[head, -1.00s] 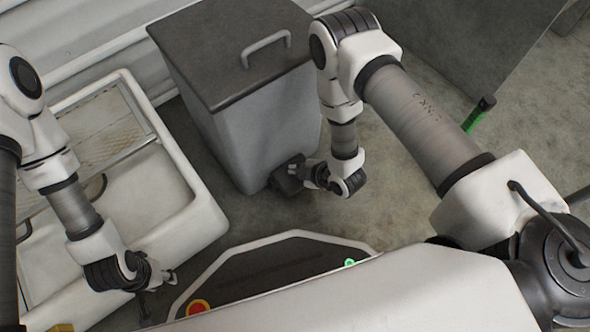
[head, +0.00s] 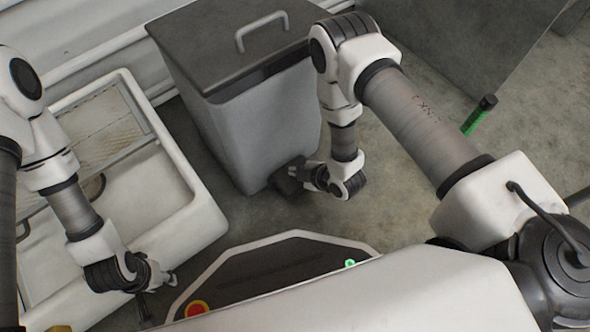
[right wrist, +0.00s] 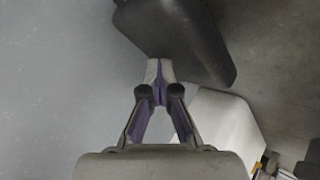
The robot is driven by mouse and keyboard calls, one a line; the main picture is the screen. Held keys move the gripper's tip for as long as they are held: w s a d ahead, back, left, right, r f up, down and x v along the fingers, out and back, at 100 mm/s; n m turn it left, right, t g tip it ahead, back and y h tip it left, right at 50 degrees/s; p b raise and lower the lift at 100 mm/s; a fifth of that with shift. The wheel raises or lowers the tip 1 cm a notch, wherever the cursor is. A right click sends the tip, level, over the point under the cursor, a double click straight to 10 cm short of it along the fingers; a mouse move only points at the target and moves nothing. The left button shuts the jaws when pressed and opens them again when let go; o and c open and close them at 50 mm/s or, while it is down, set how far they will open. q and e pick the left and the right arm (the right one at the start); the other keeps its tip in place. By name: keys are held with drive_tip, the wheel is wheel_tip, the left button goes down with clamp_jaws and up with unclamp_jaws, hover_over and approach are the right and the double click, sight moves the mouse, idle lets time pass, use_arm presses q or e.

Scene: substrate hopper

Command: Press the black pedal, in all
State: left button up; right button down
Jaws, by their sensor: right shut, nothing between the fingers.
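The black pedal (head: 288,179) sticks out low at the front of the grey hopper (head: 262,128); it also shows in the right wrist view (right wrist: 180,38). The hopper's dark lid (head: 225,50) with its pale handle (head: 262,30) is tilted up, with a dark gap under its front edge. My right gripper (right wrist: 158,80) is shut and empty, with its fingertips at the pedal's edge; in the head view it (head: 308,177) is beside the pedal, and the exact contact is hidden. My left gripper (head: 158,290) hangs by the white basin's near corner; its fingers are too unclear to read.
A white basin (head: 203,215) with a wire rack (head: 108,125) stands left of the hopper. A dark panel (head: 480,45) and a green-and-black handle (head: 480,115) are at the right. Bare floor (head: 400,215) lies right of the pedal.

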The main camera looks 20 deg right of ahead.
drive_tip(key=shift+f, duration=0.5)
drive_tip(key=shift+r, duration=0.15)
idle(0.3)
drive_tip(key=shift+r+p, duration=1.9)
drive_tip(key=shift+r, duration=0.05)
wheel_tip(320, 180, up, 5)
drive_tip(key=p, duration=0.4)
drive_tip(key=shift+p, duration=0.4)
